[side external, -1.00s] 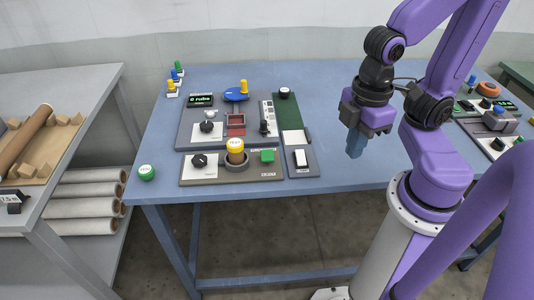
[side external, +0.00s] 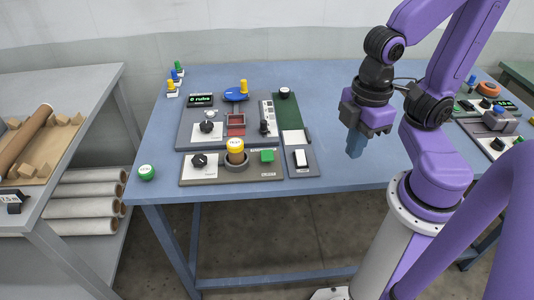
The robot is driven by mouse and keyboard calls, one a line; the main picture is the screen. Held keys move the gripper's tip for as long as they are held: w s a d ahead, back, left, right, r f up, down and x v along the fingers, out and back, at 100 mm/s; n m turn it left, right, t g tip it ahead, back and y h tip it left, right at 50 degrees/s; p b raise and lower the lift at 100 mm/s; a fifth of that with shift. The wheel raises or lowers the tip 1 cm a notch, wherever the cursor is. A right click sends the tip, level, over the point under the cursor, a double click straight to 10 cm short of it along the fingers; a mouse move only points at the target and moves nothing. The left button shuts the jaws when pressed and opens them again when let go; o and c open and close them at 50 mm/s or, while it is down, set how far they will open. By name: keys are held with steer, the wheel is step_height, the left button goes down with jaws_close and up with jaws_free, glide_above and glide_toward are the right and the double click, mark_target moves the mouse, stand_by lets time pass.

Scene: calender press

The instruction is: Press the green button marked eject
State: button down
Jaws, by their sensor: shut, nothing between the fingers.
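My gripper (side external: 354,152) is shut and empty, pointing down above the blue table, to the right of the panels and well apart from the button. Nothing hides the button.
A narrow panel with a white rocker switch (side external: 301,158) lies between the button and my gripper. The blue table (side external: 345,95) is clear behind my gripper.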

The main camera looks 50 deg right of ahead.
steer(key=w+m+g, duration=0.1)
steer(key=m+g, duration=0.1)
steer(key=m, duration=0.4)
steer(key=m+t+y, duration=0.3)
steer(key=m+y, duration=0.6)
steer(key=m, duration=2.7)
glide_above(269, 153)
step_height(269, 153, down, 4)
steer(key=shift+d+r, duration=0.1)
steer(key=shift+r, duration=0.05)
steer(key=shift+n, duration=0.3)
steer(key=shift+f, duration=4.45)
steer(key=shift+f, duration=0.15)
